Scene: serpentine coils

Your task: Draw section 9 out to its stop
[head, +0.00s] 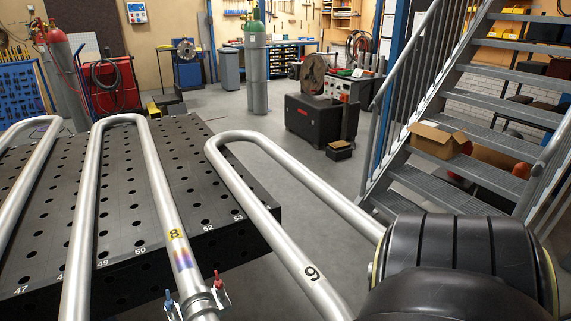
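Section 9 (264,221) is a bare silver tube marked with a black 9 near the bottom of the head view. Its U-bend (222,139) lies over the far right part of the black perforated table (190,146). One leg runs down to the bottom edge; the other runs right, past the table's edge, and goes behind a black rounded part of my own arm at the lower right. Neither gripper shows, so any contact with the tube is hidden.
Section 8 (155,170), with a yellow 8 label, lies left of section 9. A clamp (203,301) with blue and red handles sits on it. Another tube bend (28,165) is at far left. Metal stairs (470,130) rise at right; grey floor (290,150) lies beyond the table.

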